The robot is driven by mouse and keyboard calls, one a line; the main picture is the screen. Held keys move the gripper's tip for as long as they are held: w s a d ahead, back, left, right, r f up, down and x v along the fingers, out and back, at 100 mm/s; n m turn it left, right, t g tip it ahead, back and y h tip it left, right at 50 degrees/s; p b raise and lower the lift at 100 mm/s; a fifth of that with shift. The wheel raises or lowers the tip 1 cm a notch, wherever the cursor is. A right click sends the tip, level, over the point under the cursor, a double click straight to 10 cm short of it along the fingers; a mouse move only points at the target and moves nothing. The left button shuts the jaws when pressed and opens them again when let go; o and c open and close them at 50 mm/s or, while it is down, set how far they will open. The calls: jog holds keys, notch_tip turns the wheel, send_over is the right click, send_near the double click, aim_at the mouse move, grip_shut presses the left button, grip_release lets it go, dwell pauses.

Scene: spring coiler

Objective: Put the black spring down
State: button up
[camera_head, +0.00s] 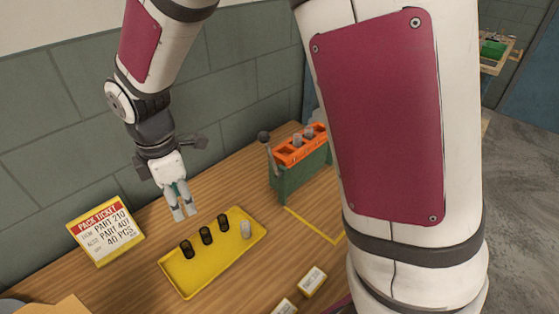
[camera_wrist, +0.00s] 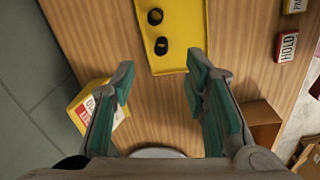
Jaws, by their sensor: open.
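Three black springs stand upright in a row in the yellow tray (camera_head: 190,285): a left one (camera_head: 187,250), a middle one (camera_head: 206,235) and a right one (camera_head: 223,222). In the wrist view two black springs (camera_wrist: 154,17) (camera_wrist: 161,46) show in the tray (camera_wrist: 182,60) from above; the rest of the tray is cut off. A pale silver spring (camera_head: 246,229) stands towards the tray's right end. My gripper (camera_head: 183,213) is above and behind the tray's left part. In the wrist view my gripper (camera_wrist: 161,78) is open with nothing between its fingers.
A green stand (camera_head: 300,177) with an orange slotted top (camera_head: 290,158) holding pale pieces is at the back right, with a black-knobbed lever (camera_head: 264,137). A pack ticket sign (camera_head: 105,231) stands left of the tray. Small labelled blocks (camera_head: 312,281) lie in front. Bare wood surrounds the tray.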

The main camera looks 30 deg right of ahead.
jog(key=s+d+r+m+t, duration=0.2)
jog(key=s+d+r+m, duration=0.4)
jog(key=d+r+m, duration=0.4)
jog(key=s+d+r+m+t, duration=0.1)
jog(key=s+d+r+m, duration=0.1)
jog(key=s, duration=0.4)
jog(key=s+d+r+m+t, duration=0.1)
jog(key=s+d+r+m, duration=0.2)
jog(key=s+m, duration=0.3)
jog(key=shift+d+r+m+t, duration=0.3)
jog(key=shift+r+m+t, duration=0.15)
jog(key=shift+r, duration=0.4)
